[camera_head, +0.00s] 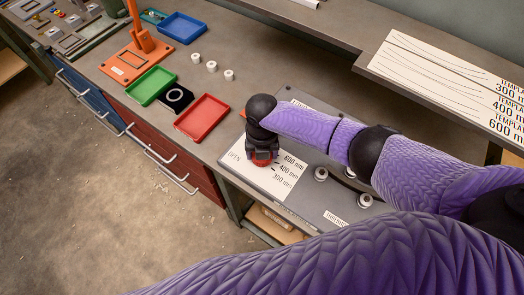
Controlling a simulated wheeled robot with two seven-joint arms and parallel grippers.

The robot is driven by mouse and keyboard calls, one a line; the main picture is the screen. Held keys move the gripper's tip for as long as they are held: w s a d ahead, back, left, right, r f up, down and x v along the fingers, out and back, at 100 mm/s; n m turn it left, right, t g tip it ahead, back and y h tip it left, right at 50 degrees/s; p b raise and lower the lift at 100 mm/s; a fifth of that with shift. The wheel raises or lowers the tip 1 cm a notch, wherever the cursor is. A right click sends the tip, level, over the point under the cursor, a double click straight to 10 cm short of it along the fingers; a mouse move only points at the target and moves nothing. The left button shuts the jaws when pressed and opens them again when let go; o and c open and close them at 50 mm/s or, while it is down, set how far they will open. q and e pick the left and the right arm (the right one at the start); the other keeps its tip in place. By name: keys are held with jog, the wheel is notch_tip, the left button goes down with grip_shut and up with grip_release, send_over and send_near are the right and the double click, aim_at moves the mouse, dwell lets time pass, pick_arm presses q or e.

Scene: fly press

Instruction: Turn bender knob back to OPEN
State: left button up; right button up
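The bender knob (262,161) is red and sits on a white dial plate (277,184) marked OPEN at the left and 600, 400 and 300 mm at the right. My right gripper (262,153) comes in from the right and points down at the knob, covering most of it. Only the knob's lower edge shows, at or between the fingertips. I cannot tell whether the fingers grip it, and the knob's pointer is hidden. My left gripper is not in view.
Red (203,117), green (151,86) and blue (181,28) trays lie farther left on the bench. A template board (445,80) is at the upper right. An orange press (138,58) stands at the back left.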

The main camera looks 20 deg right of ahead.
jog(key=shift+n, duration=0.6)
jog(key=o, duration=1.1)
notch_tip(320, 180, up, 10)
jog(key=shift+p, duration=1.1)
